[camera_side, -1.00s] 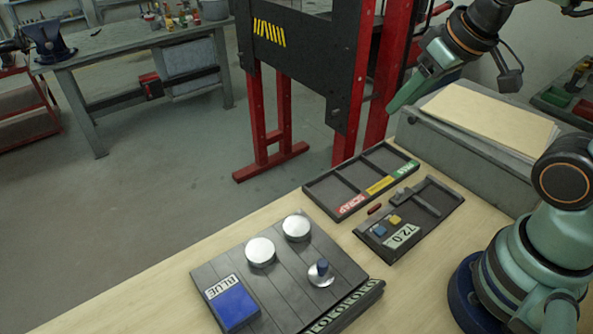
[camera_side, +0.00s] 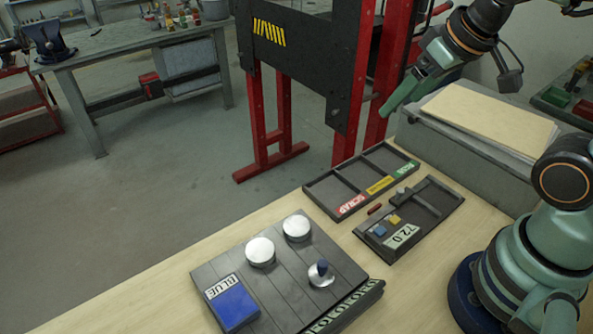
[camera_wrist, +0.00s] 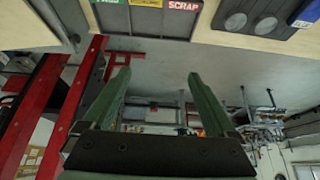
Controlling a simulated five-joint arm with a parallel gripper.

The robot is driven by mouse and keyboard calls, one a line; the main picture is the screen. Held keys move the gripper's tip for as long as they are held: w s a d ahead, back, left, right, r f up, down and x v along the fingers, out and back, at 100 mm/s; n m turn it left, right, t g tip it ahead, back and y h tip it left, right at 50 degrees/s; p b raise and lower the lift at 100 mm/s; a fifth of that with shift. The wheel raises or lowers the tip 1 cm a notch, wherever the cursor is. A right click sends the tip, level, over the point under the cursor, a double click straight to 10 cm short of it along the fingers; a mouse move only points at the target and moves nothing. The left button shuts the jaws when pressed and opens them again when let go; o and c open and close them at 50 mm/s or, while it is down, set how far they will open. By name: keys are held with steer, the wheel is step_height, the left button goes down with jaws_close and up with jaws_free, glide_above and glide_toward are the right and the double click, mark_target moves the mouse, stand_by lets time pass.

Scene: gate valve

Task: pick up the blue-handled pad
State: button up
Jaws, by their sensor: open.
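A small silver disc with a dark blue part on top, the blue-handled pad (camera_side: 318,280), is on the right of a dark slatted board (camera_side: 215,267) in the side view. Two plain silver round pads stand behind it, one at left (camera_side: 260,252) and one at right (camera_side: 297,228). A blue block (camera_side: 234,304) labelled BLUE is at the board's front left. My gripper (camera_side: 384,112) is high above the table, well behind and above the pad. In the wrist view my gripper (camera_wrist: 158,78) has its fingers apart with nothing between them. I cannot make out the blue-handled pad there.
A divided tray (camera_side: 325,188) with red, yellow and green labels, one reading SCRAP, lies behind the board. A dark panel (camera_side: 440,218) reading 72.0 is beside it. A red-legged press frame (camera_side: 375,120) stands behind the table. A grey box (camera_side: 465,155) is at right.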

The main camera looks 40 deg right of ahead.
steer(key=n+g, duration=0.6)
steer(key=n, duration=1.1)
glide_above(322, 262)
step_height(322, 262, down, 10)
steer(key=f, duration=0.7)
steer(key=shift+d, duration=0.25)
steer(key=shift+a+f, duration=0.2)
steer(key=shift+f, duration=2.4)
jaws_close()
